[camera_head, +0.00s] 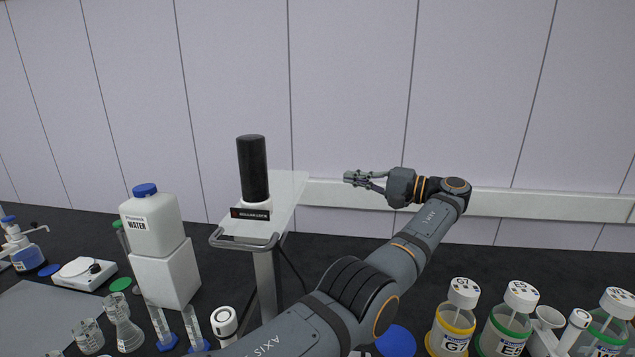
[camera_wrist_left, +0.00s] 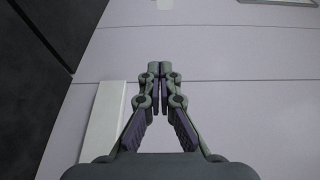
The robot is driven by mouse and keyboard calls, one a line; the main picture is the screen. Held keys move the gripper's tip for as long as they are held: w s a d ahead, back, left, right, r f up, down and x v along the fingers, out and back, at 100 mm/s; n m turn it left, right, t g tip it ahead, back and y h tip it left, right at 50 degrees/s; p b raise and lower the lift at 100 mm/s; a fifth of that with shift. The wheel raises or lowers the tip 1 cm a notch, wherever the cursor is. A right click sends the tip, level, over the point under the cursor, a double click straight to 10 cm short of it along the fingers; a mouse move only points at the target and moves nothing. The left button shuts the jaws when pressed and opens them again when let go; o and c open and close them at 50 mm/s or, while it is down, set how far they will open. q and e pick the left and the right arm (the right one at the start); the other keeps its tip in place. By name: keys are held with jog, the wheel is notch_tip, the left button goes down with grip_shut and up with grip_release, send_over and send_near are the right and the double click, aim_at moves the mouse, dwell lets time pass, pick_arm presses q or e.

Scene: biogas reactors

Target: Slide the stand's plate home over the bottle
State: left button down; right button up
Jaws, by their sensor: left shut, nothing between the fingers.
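A stand with a grey post (camera_head: 265,285) rises at center left in the head view. On top is a pale, partly see-through plate (camera_head: 287,190) with a metal rail (camera_head: 245,244) along its front. A black cylinder (camera_head: 253,168) with a white base and a dark label stands upright on it. I cannot tell which bottle is meant; none clearly shows under the plate. My left gripper (camera_head: 348,178) is shut and empty, to the right of the plate, apart from it and pointing left. In the wrist view its fingertips (camera_wrist_left: 160,70) meet before the wall. My right gripper is not in view.
A white water container (camera_head: 152,225) on a white block stands left of the stand. Glassware and a small bottle crowd the front left. Several capped bottles (camera_head: 452,320) stand front right. A wall ledge (camera_head: 530,203) runs behind my arm; the dark bench there is bare.

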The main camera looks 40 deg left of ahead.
pick_arm(q)
jog(key=s+a+p, duration=0.4)
jog(key=s+a, duration=0.1)
jog(key=a, duration=0.2)
jog(key=shift+s+a+p, duration=0.2)
jog(key=shift+a+p, duration=0.1)
jog(key=shift+a, duration=0.1)
jog(key=shift+r, duration=0.1)
